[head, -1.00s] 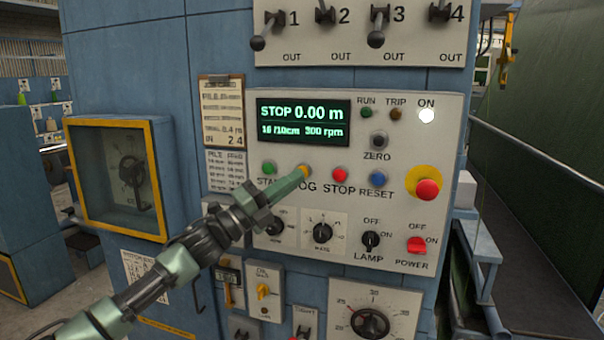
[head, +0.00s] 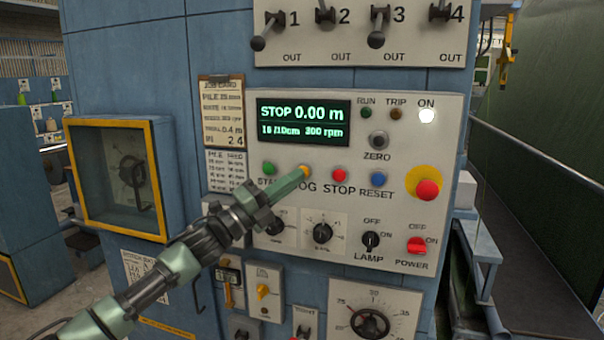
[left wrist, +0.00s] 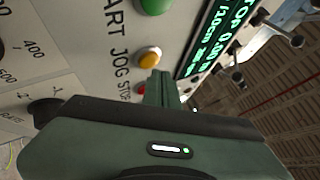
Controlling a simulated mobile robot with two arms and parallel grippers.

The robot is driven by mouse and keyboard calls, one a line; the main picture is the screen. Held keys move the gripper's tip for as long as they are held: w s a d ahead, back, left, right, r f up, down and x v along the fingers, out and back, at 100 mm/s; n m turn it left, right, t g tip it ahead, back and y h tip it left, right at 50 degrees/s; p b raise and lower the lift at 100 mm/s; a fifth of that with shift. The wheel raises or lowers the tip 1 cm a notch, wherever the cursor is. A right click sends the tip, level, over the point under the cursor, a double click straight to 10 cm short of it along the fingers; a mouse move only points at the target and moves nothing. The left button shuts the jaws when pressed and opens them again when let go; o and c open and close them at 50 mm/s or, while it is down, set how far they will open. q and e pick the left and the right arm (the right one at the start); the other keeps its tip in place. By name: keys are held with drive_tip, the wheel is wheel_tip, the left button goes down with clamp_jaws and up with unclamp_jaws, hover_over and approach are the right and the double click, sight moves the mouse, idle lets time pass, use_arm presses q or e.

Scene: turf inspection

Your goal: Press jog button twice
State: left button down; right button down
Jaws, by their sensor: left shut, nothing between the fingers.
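The amber JOG button (head: 305,170) sits on the pale control panel (head: 452,120), between the green START button (head: 269,168) and the red STOP button (head: 339,174). My left gripper (head: 296,181) is shut and empty. Its tip is at the JOG button's lower left in the head view and hides part of the label. In the left wrist view the JOG button (left wrist: 150,57) shows whole, close beside the closed fingers (left wrist: 161,86). I cannot tell whether they touch it. The display (head: 303,122) reads STOP 0.00 m. My right gripper is not in view.
The blue RESET button (head: 378,179) and a red mushroom button (head: 427,190) on yellow are to the right. Rotary knobs (head: 322,232) stick out below. Numbered levers (head: 377,38) are above. A yellow-framed box (head: 112,178) is at the left.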

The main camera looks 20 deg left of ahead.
use_arm(q)
drive_tip(key=shift+w, duration=0.25)
drive_tip(key=shift+w, duration=0.5)
idle(0.7)
drive_tip(key=shift+s, duration=0.9)
drive_tip(key=shift+s, duration=0.15)
drive_tip(key=s+b, duration=0.1)
drive_tip(key=s, duration=0.3)
drive_tip(key=shift+s+a, duration=0.1)
drive_tip(key=shift+s, duration=0.25)
idle(2.3)
